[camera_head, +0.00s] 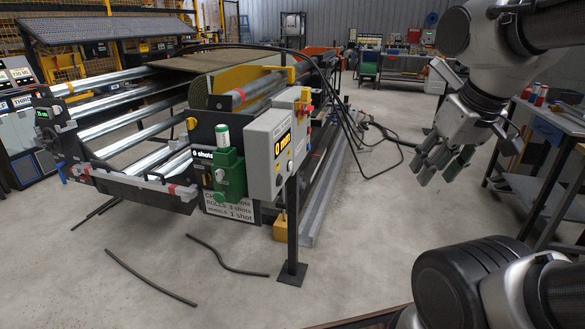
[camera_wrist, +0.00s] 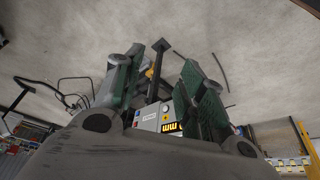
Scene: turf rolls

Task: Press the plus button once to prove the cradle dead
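The grey control box (camera_head: 268,155) stands on a dark post in front of the cradle (camera_head: 130,130) in the head view. Its yellow display seems to read "0 mm". A red button (camera_head: 304,107) is on its upper right side, with small controls beside the display. I cannot tell which one is the plus button. The box shows upside down in the wrist view (camera_wrist: 150,118), beyond the fingers, with its lit display. My gripper (camera_head: 441,172) is open and empty, well to the right of the box and apart from it. Its green-padded fingers are spread in the wrist view (camera_wrist: 162,62).
A green grease unit (camera_head: 229,175) hangs beside the box, above a white sign (camera_head: 230,208). Black hoses arch over the cradle and lie on the floor. The floor between box and gripper is mostly clear.

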